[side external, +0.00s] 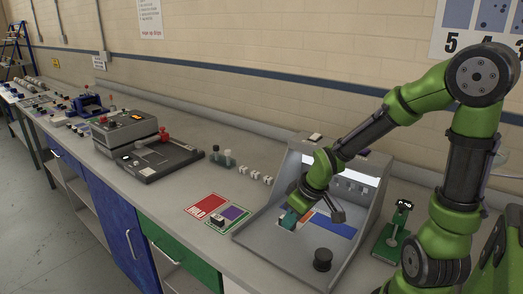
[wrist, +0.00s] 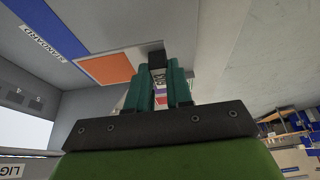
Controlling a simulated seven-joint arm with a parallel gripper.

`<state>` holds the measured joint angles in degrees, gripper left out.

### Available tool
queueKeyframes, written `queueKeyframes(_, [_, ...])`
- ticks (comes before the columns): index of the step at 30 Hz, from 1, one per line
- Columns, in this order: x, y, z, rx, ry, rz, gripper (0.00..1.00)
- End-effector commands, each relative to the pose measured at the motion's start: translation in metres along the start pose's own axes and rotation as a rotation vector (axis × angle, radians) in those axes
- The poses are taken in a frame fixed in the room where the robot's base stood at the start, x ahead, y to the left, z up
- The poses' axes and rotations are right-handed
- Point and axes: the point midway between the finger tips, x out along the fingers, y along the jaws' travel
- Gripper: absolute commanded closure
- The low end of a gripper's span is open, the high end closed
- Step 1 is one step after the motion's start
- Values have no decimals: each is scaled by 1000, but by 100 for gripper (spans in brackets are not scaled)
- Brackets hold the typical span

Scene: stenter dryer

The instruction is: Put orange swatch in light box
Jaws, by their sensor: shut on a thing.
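The light box (side external: 262,238) is a grey open booth with a lit white panel inside. My gripper (side external: 289,218), with teal fingers, is inside it, low over the left part of its floor. The orange swatch (wrist: 106,69) shows in the wrist view as a flat orange patch with a pale border. The black block (wrist: 157,59) at its edge is between my fingertips, and my gripper is shut on it. In the side view a little orange (side external: 307,213) shows beside the fingers. A white lettered piece shows behind the fingers. I cannot tell whether the swatch touches the floor.
A blue strip marked STANDARD (wrist: 39,29) lies beside the orange patch. A black knob (side external: 322,259) stands at the box's front right. A red and green mat (side external: 207,206) with a small black-topped piece lies left of the box. Small white blocks (side external: 255,176) stand behind.

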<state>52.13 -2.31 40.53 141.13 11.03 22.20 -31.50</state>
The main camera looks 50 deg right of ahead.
Motion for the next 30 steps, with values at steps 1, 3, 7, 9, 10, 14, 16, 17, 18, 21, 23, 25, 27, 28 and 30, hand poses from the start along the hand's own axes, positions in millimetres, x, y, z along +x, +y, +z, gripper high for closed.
queueKeyframes(1, [-1,2,4,3,0,3,100])
queueKeyframes(3, [-1,2,7,1,1,2,100])
queueKeyframes(7, [-1,2,8,1,1,1,100])
queueKeyframes(9, [-1,2,8,1,1,1,100])
queueKeyframes(10, [-1,2,8,1,1,1,100])
queueKeyframes(14, [-1,2,8,1,1,1,100])
queueKeyframes(16, [-1,2,8,1,1,1,100])
queueKeyframes(17, [-1,2,8,0,1,1,100])
queueKeyframes(18, [-1,1,8,-1,1,3,100])
queueKeyframes(21, [5,2,11,1,-3,3,100])
queueKeyframes(23, [10,2,14,1,-5,3,100])
queueKeyframes(25, [16,2,16,2,-5,3,100])
queueKeyframes(27, [23,1,19,0,-3,0,100])
queueKeyframes(28, [25,1,20,-1,-2,0,100])
queueKeyframes(30, [32,1,22,-2,-3,3,100])
